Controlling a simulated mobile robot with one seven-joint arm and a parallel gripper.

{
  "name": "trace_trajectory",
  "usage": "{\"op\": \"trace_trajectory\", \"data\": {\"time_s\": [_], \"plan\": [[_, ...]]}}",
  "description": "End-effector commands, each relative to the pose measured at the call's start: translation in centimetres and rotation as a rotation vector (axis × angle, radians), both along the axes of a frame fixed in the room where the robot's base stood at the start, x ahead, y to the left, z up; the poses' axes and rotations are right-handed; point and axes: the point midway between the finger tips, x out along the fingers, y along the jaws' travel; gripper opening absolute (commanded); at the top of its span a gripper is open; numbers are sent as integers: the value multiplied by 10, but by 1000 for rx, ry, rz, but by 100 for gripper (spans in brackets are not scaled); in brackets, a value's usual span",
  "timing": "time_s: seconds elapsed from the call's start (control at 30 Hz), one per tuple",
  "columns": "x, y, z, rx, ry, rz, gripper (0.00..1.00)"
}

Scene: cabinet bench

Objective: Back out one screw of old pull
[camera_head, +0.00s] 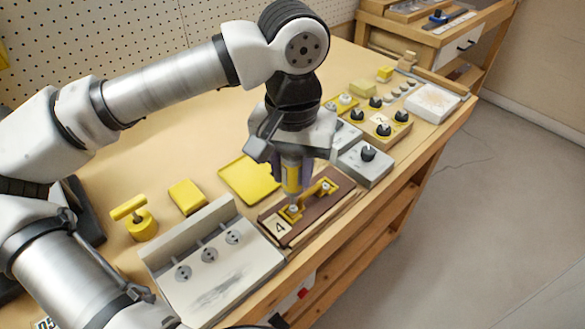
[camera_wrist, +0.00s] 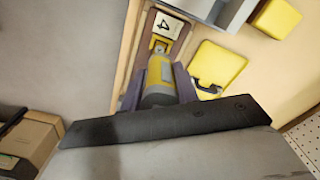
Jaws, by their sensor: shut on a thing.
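My gripper (camera_head: 291,165) is shut on a yellow and grey screwdriver (camera_head: 291,180), held upright with its tip down. In the wrist view the screwdriver (camera_wrist: 159,80) points at the near mount of the old pull. The old pull (camera_head: 310,198) is a yellow handle with a screw at each end, on a brown panel (camera_head: 330,204) marked 4. The tip is at or just above the screw at the end beside the number; I cannot tell if it is seated. The other screw (camera_head: 326,186) shows uncovered in the head view.
A yellow tray (camera_head: 248,180) lies behind the panel. Grey boxes with black knobs (camera_head: 365,162) stand close at right.

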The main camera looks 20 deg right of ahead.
Motion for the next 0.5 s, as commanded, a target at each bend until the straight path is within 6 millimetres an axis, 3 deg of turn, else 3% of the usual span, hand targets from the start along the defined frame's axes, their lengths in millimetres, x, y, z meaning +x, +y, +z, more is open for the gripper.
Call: {"op": "trace_trajectory", "data": {"time_s": [0.5], "plan": [[0,0,40,-1,-1,0,10]]}}
